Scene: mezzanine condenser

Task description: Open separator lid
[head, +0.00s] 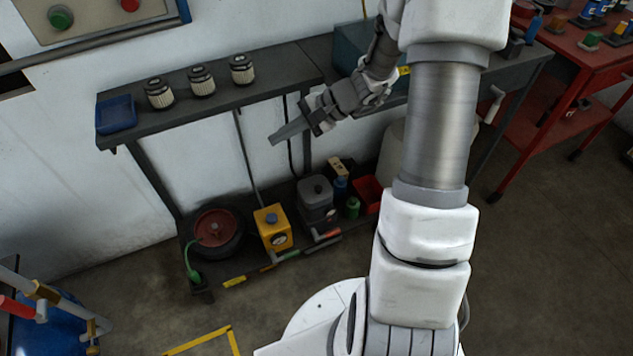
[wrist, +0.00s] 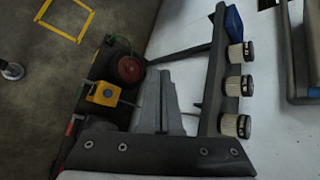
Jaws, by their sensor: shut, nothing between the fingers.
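No part is plainly marked as the separator or its lid. A grey box with a knobbed top (head: 317,192) stands on the lower shelf, its top seemingly closed. A teal box (head: 350,45) sits on the bench top, partly hidden behind my arm. I cannot tell which, if either, is the separator. My gripper (head: 275,138) is shut and empty, in front of the bench edge and above the lower shelf, apart from both boxes. Its closed fingers also show in the wrist view (wrist: 165,78).
Three ribbed filters (head: 200,80) and a blue tray (head: 116,115) stand on the bench top (head: 275,73). A red reel (head: 214,228) and a yellow box (head: 272,227) are on the lower shelf. A red cart (head: 590,62) stands right. Floor in front is mostly clear.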

